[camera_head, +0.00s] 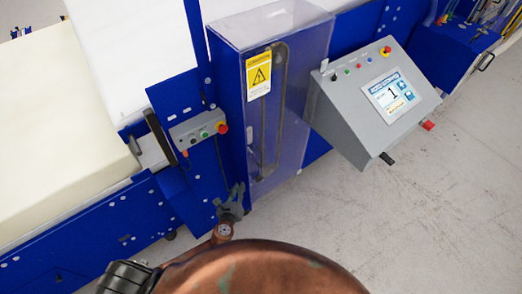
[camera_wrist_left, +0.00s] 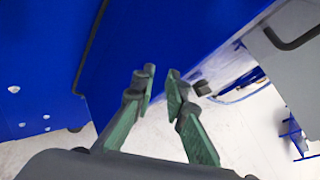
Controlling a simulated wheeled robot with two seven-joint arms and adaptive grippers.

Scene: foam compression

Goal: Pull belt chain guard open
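The belt chain guard (camera_head: 290,100) is a tall, see-through violet cover on the blue machine frame, with a yellow warning label (camera_head: 258,74) on its front. A belt or chain loop shows through it, and it looks closed. My left gripper (camera_head: 231,198) is at the guard's lower front corner in the head view; I cannot tell whether it touches. In the left wrist view my left gripper (camera_wrist_left: 161,78) has its fingers apart with a narrow gap and nothing clearly between them. A blue panel fills much of that view behind the fingers. My right gripper is not in view.
A grey control console (camera_head: 372,95) with a screen stands right of the guard. A small button box (camera_head: 199,130) is left of it. A cream foam block (camera_head: 55,120) lies at the left. The floor (camera_head: 420,200) at the right is clear.

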